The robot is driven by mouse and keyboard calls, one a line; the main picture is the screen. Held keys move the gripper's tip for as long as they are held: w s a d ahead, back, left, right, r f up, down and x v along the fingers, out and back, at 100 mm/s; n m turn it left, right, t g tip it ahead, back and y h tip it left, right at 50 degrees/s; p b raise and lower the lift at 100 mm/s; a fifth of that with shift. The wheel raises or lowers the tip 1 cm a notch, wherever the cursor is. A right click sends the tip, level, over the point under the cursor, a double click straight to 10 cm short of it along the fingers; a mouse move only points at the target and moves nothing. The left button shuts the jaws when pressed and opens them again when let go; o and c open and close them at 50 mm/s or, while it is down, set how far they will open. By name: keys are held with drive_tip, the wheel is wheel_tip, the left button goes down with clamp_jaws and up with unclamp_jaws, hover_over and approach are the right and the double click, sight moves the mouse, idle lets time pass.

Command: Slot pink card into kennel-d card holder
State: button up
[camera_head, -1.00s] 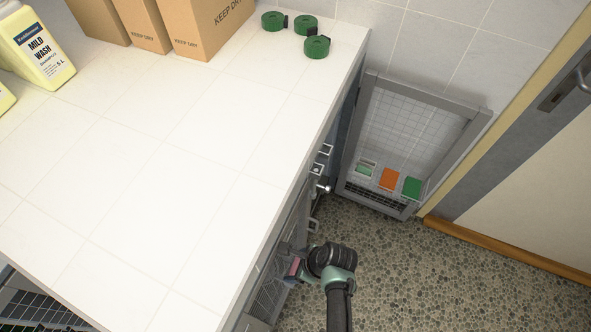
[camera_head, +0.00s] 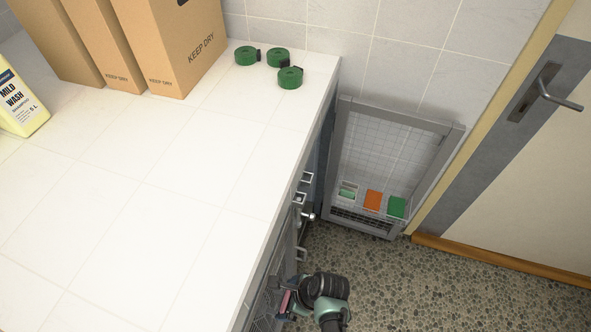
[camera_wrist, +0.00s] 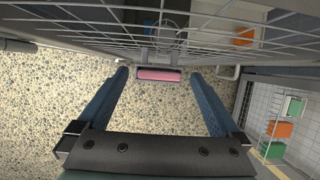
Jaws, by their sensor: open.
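The pink card (camera_wrist: 158,75) sits in a dark holder at the wire mesh front of a kennel, at the top middle of the wrist view. My gripper (camera_wrist: 158,76) is open, with its two blue fingers either side of the card and a gap on each side. In the head view, my gripper (camera_head: 282,290) is low beside the counter front, and the pink card (camera_head: 285,302) shows as a small sliver there. I cannot tell which kennel is kennel-d.
An open mesh door (camera_head: 384,160) carries a pale green card (camera_head: 347,191), an orange card (camera_head: 373,200) and a green card (camera_head: 397,207). The white counter (camera_head: 130,220) holds boxes, a shampoo jug (camera_head: 18,103) and green rolls (camera_head: 279,57). Pebbled floor (camera_head: 430,290) lies clear at right.

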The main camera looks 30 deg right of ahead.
drive_tip(key=p+v, duration=0.1)
drive_tip(key=v, duration=1.1)
drive_tip(key=shift+r+p, duration=0.15)
drive_tip(key=shift+p, duration=0.15)
